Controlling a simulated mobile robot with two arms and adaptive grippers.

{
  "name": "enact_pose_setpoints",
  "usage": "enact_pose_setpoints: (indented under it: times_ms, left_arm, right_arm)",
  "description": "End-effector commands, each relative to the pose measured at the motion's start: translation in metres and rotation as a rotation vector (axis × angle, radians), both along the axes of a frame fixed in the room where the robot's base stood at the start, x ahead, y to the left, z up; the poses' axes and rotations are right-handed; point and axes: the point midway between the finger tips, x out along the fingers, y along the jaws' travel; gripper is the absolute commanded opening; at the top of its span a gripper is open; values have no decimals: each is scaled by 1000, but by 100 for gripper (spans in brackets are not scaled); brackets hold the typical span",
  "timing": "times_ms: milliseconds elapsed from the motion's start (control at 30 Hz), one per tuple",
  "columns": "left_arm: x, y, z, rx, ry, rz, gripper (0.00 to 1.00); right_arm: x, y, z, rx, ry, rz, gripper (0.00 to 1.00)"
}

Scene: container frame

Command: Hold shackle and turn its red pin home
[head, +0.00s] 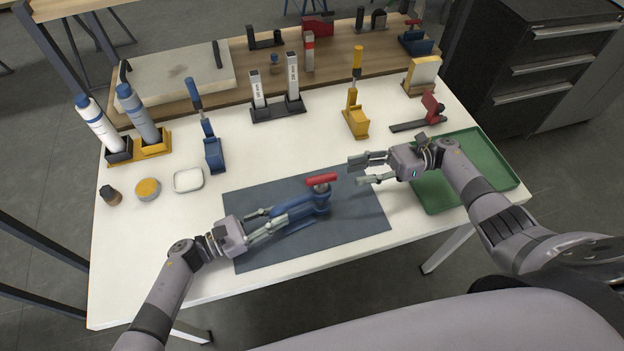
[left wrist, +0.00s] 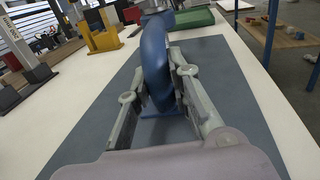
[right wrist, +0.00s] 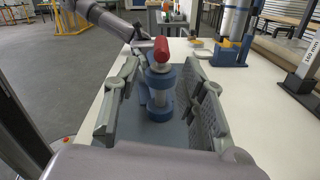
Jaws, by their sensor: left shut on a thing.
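The blue shackle (head: 300,213) lies over the dark grey mat (head: 365,218), its bow toward my left gripper. Its red pin head (head: 321,180) stands at the right end, on a grey pin. My left gripper (head: 267,221) is shut on the bow; the left wrist view shows the blue bow (left wrist: 154,62) between its fingers. My right gripper (head: 362,171) is open and empty, to the right of the red head and apart from it. In the right wrist view the red head (right wrist: 161,50) and the blue shackle eyes (right wrist: 160,85) appear ahead, between the spread fingers.
A green tray (head: 500,167) lies at the right, under my right arm. Behind the mat stand a blue clamp (head: 213,153), grey blocks in a dark holder (head: 278,108), a yellow clamp (head: 356,122) and a red-black tool (head: 430,110). A white dish (head: 188,180) sits at left.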

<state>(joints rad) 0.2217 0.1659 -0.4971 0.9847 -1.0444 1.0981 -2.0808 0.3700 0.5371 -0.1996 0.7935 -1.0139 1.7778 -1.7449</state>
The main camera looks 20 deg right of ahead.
Motion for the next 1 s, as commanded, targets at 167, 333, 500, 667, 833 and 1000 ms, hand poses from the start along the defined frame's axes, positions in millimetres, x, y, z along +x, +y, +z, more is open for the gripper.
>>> enact_pose_setpoints:
  times_ms: [167,333,500,667,833,1000]
  left_arm:
    - [1,0,1,-2,0,1,0]
    - [0,0,1,-2,0,1,0]
    - [0,0,1,-2,0,0,0]
    - [0,0,1,-2,1,0,0]
    - [0,0,1,-2,1,0,0]
    - [0,0,1,-2,1,0,0]
  right_arm:
    - [4,12,-1,-23,-17,16,38]
    - [4,43,0,-19,-17,16,38]
    - [5,78,0,-17,-17,14,38]
    - [6,103,0,-18,-16,13,38]
    - [7,118,0,-19,-14,12,38]
    - [7,122,0,-21,-14,11,38]
